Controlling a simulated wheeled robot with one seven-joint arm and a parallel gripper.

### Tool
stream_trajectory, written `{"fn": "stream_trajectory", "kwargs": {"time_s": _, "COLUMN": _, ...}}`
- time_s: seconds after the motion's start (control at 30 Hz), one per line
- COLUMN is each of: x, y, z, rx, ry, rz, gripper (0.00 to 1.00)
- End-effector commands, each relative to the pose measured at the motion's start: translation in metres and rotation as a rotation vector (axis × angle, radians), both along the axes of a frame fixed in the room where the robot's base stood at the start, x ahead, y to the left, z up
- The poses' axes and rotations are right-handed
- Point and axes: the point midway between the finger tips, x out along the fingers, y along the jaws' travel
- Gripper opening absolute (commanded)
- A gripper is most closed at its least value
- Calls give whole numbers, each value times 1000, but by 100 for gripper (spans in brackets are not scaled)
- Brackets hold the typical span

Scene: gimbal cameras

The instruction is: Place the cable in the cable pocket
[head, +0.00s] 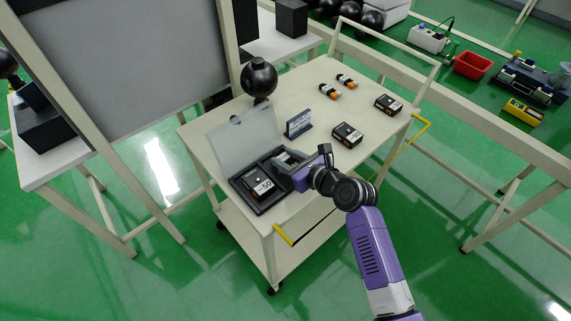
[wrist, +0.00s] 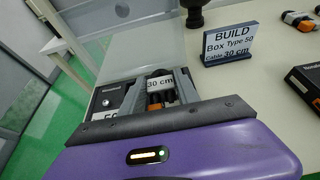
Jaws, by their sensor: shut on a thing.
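My gripper (head: 293,165) reaches over the right part of an open dark case (head: 261,207) on the cart top. In the wrist view my gripper (wrist: 157,85) is shut on a cable (wrist: 161,84) with a white "30 cm" label and orange-and-black ends. The cable is at or just above the case's right compartment; I cannot tell whether it touches the bottom. The case's clear lid (head: 240,135) stands open at the back. A black-and-white box marked "50" (head: 259,184) lies in the left compartment. The pocket's floor is hidden by my gripper.
A sign (head: 299,123) reading "BUILD Box Type 50 Cable 30 cm" stands behind the case. Two more boxes, one nearer (head: 347,135) and one farther (head: 388,104), lie to the right. Two orange-and-black cables (head: 330,91) lie at the back. A black gimbal camera (head: 259,78) stands at the back-left edge.

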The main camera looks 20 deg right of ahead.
Motion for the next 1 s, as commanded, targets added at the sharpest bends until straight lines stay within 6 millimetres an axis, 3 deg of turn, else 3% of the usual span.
{"fn": "stream_trajectory", "kwargs": {"time_s": 0.13, "x": 0, "y": 0, "z": -24, "rx": 3, "ry": 2, "rz": 0, "gripper": 0}}
{"fn": "stream_trajectory", "kwargs": {"time_s": 0.53, "x": 0, "y": 0, "z": -28, "rx": 0, "ry": 0, "rz": 0, "gripper": 0}}
{"fn": "stream_trajectory", "kwargs": {"time_s": 0.57, "x": 0, "y": 0, "z": -29, "rx": 0, "ry": 0, "rz": 0, "gripper": 40}}
{"fn": "stream_trajectory", "kwargs": {"time_s": 0.6, "x": 0, "y": 0, "z": -28, "rx": 0, "ry": 0, "rz": 0, "gripper": 47}}
{"fn": "stream_trajectory", "kwargs": {"time_s": 1.0, "x": -2, "y": -1, "z": -24, "rx": 1, "ry": 0, "rz": 0, "gripper": 47}}
